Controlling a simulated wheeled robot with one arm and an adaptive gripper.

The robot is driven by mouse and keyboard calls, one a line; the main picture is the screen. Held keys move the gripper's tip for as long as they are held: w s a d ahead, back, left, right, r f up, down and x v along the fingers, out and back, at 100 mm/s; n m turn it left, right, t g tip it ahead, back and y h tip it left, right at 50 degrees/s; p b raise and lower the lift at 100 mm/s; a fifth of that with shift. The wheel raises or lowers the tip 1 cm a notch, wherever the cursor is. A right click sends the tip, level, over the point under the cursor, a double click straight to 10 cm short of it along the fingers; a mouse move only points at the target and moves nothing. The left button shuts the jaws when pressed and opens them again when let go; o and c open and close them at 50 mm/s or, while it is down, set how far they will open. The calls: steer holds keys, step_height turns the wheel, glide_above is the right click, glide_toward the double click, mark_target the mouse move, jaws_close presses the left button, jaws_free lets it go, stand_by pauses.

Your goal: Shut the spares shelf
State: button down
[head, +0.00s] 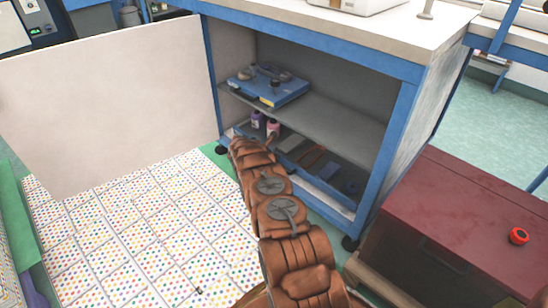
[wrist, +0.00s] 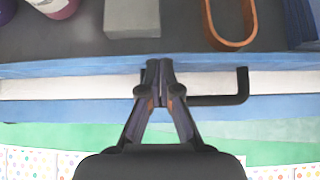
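The spares shelf seems to be the low tray-like shelf at the bottom of the blue-framed cabinet; its pale front edge (head: 328,196) shows in the head view. In the wrist view its blue and white front (wrist: 60,86) runs across the picture and carries a black bar handle (wrist: 238,88). My gripper (wrist: 160,72) has its fingertips together at the left part of this handle, over the front. Whether the fingers touch it is unclear. No object shows between them. In the head view my brown arm hides the gripper and the shelf's left part.
The white cabinet door (head: 110,105) stands wide open at left. A blue case (head: 268,88) lies on the upper shelf (head: 335,122). Bottles (head: 273,126), a grey block (wrist: 131,18) and an orange loop (wrist: 206,25) are inside below. A dark red chest (head: 455,215) stands at right.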

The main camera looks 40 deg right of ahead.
steer(key=a+p, duration=0.3)
steer(key=a, duration=0.1)
steer(key=shift+s+r+p, duration=0.1)
steer(key=shift+r+p, duration=0.2)
steer(key=shift+p, duration=0.1)
steer(key=p+v, duration=0.2)
steer(key=v, duration=0.7)
steer(key=shift+a, duration=0.35)
steer(key=shift+r, duration=0.15)
